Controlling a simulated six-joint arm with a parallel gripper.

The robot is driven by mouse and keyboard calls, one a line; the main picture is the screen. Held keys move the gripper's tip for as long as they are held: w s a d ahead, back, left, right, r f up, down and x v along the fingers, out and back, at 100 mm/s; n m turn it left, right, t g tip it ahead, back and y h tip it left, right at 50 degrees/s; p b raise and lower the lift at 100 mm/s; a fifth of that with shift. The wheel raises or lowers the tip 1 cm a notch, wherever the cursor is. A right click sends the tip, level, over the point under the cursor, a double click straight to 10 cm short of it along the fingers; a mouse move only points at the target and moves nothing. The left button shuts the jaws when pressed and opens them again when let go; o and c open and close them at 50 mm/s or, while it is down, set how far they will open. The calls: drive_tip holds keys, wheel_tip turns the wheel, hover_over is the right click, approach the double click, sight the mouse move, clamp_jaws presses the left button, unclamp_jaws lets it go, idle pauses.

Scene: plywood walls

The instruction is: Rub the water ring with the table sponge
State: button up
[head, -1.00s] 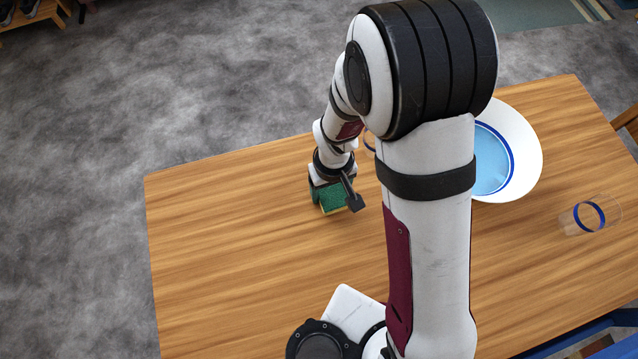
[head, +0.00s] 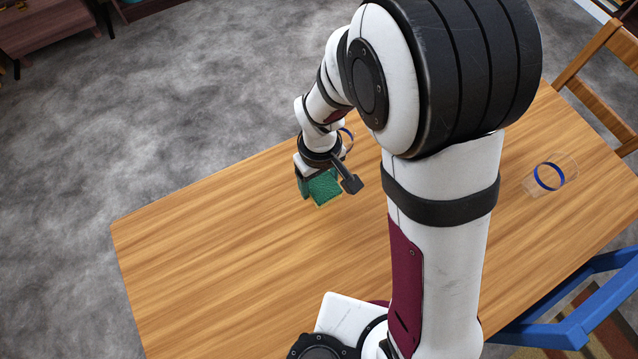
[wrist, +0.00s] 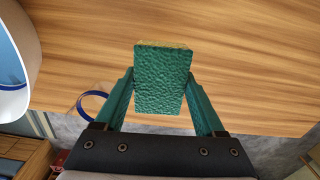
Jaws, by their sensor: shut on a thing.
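The table sponge (head: 324,188), dark green with a yellowish layer, is in my gripper (head: 322,177) over the wooden table. In the wrist view the sponge (wrist: 160,82) sits between the two green fingers of my gripper (wrist: 160,76), which are shut on its sides. Its rough green face is toward the camera and its yellow layer shows at the far edge. I cannot tell whether the sponge touches the table. I cannot make out the water ring in either view; my arm and the sponge cover parts of the tabletop.
The wooden table (head: 210,260) is clear on the left. A clear glass with a blue band (head: 550,177) is at the right. A banded rim (head: 346,140) shows behind my wrist. The wrist view shows part of a white bowl (wrist: 28,45). Chairs, one blue (head: 590,310), stand beside the table.

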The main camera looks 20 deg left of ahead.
drive_tip(key=shift+r, duration=1.45)
drive_tip(key=w+d+r+m, duration=0.4)
drive_tip(key=d+r+m, duration=0.1)
drive_tip(key=d+r, duration=0.4)
drive_tip(key=w+d+r+m, duration=0.4)
drive_tip(key=d+r, duration=0.6)
drive_tip(key=r, duration=0.1)
drive_tip(key=shift+w+r+m, duration=0.2)
drive_tip(key=shift+r+m, duration=0.05)
drive_tip(key=shift+m, duration=0.15)
